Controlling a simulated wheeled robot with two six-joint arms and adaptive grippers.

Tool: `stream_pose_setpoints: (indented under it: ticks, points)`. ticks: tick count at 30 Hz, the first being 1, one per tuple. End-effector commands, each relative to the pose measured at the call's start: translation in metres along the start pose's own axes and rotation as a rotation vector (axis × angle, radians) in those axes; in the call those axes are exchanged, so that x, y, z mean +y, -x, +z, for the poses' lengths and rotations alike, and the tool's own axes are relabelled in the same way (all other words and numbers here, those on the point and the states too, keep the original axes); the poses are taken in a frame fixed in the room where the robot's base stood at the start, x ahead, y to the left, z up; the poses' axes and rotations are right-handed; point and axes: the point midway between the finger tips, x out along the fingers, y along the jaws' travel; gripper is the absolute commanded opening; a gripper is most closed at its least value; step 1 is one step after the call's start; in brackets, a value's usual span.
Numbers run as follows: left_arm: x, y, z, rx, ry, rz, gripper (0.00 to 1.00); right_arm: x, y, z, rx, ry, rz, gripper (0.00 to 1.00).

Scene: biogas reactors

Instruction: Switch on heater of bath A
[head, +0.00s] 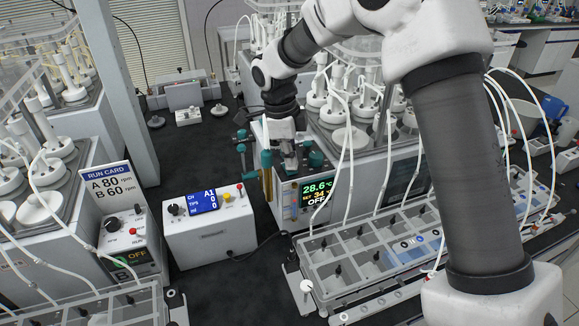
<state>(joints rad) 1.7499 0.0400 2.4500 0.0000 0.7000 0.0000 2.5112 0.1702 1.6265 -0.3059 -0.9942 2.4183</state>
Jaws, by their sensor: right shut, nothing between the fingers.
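The heater controller display (318,192) is on the front of the water bath right of centre. It reads 28.6 °C, a set value that looks like 34, and OFF. My right gripper (289,168) points down at the left of this display, just over the top of the controller. It is shut and empty; whether it touches the housing I cannot tell. The controller's switch is not visible, perhaps hidden by the gripper. My left gripper is not in view.
A white counter box (209,226) with a blue display stands left of the bath. A run card (108,186) reads A 80 rpm, B 60 rpm above a control box (127,240) marked B. A tray rack (312,258) with tubes stands in front. The dark bench between is mostly clear.

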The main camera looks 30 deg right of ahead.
Motion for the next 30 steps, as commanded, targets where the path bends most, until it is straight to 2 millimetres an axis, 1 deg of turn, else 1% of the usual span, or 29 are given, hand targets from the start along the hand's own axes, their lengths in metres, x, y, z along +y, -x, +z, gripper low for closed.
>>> stream_pose_setpoints:
  ticks: [14, 17, 30]
  points:
    - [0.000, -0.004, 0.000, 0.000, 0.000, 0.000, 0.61, 0.000, -0.008, 0.001, 0.000, 0.000, 0.001, 0.00]
    - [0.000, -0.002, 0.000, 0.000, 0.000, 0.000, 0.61, 0.000, -0.006, 0.001, 0.000, 0.000, 0.000, 0.00]
    - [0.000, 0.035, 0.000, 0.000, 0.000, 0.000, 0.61, 0.000, 0.036, -0.005, 0.000, 0.000, 0.000, 0.00]
